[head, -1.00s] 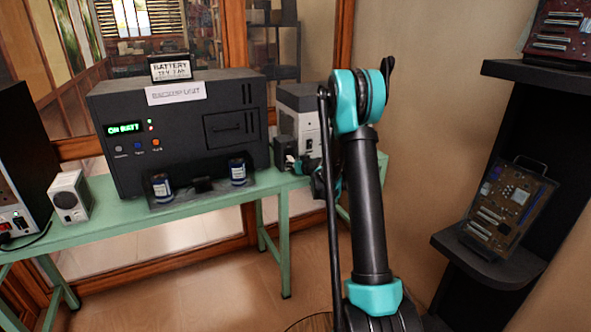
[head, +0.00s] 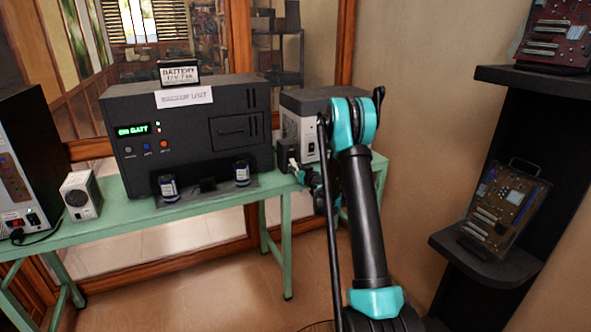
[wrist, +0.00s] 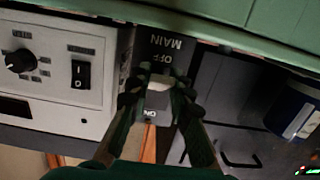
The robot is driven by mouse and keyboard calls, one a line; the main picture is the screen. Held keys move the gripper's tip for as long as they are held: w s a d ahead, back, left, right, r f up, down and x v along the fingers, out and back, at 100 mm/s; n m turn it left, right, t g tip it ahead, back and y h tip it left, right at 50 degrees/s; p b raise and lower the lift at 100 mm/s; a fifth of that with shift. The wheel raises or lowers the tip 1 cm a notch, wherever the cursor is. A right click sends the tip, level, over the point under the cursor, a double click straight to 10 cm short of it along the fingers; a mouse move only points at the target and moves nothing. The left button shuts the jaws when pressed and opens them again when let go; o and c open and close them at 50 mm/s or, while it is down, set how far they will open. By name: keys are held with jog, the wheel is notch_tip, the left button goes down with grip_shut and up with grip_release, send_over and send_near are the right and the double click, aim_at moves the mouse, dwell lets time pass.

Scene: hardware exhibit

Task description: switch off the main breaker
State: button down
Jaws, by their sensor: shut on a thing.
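The main breaker (wrist: 168,46) is a dark box that appears upside down in the wrist view, with "OFF" and "MAIN" above its lever and "ON" below. Its pale grey lever (wrist: 158,97) sits between my fingers. My gripper (wrist: 157,88) is shut on this lever, one finger on each side. In the head view my gripper (head: 306,174) is small and partly hidden by my arm, at the right end of the green bench. The lever's exact tilt is hard to tell.
A grey unit with a knob and black switch (wrist: 82,73) stands beside the breaker. The large black backup unit (head: 190,130) with blue cans is left on the green bench (head: 130,222). A dark shelf (head: 480,255) with circuit boards stands at right.

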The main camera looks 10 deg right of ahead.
jog(key=c, duration=1.4)
grip_release()
jog(key=shift+o, duration=0.2)
jog(key=v, duration=1.2)
